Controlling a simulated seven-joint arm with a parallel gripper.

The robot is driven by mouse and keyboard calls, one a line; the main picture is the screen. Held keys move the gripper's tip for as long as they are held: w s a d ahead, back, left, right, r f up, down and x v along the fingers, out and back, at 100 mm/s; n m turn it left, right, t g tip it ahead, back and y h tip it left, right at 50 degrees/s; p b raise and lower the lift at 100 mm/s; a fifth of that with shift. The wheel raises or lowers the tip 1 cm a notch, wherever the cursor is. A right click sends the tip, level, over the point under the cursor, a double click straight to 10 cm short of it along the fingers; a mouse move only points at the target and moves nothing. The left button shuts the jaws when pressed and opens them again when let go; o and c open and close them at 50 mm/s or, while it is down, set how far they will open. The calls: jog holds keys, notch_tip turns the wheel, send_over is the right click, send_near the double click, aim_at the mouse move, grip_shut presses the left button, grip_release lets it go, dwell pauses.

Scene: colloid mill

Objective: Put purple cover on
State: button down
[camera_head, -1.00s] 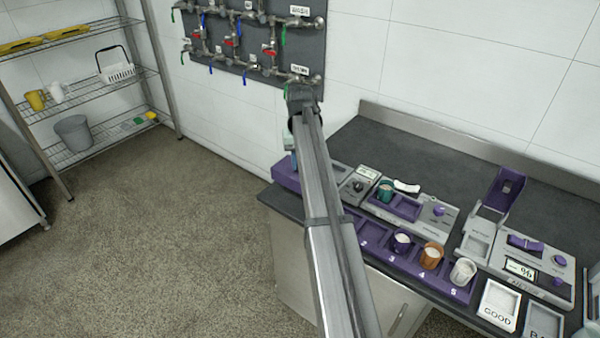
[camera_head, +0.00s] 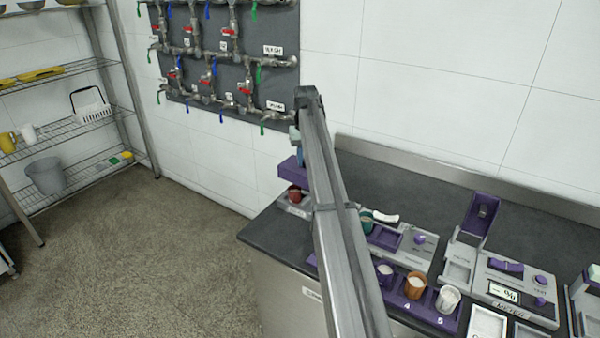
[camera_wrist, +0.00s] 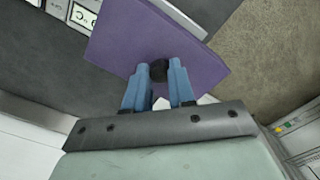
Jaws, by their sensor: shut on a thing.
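The purple cover (camera_wrist: 190,45) is a flat purple plate with a dark round knob (camera_wrist: 158,71). My gripper (camera_wrist: 158,74) has its blue fingers shut on this knob, and the plate lies beyond the fingertips in the wrist view. In the head view the cover (camera_head: 289,169) shows in part left of my arm, raised above a grey base (camera_head: 290,208) with a red-brown cup (camera_head: 294,194) in it. My arm hides the cover's right side and most of my gripper there.
A purple rack (camera_head: 451,323) holds several cups along the counter's front. Grey devices and a meter (camera_head: 516,291) stand to the right. A pipe panel (camera_head: 225,60) hangs on the wall behind. The counter's left edge is close to the grey base.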

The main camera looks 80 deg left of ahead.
jog(key=shift+d+f, duration=0.15)
jog(key=shift+d, duration=0.05)
jog(key=shift+f, duration=4.15)
jog(key=shift+f, duration=0.15)
jog(key=shift+c, duration=2)
grip_release()
jog(key=shift+r, duration=3.5)
jog(key=shift+c, duration=0.3)
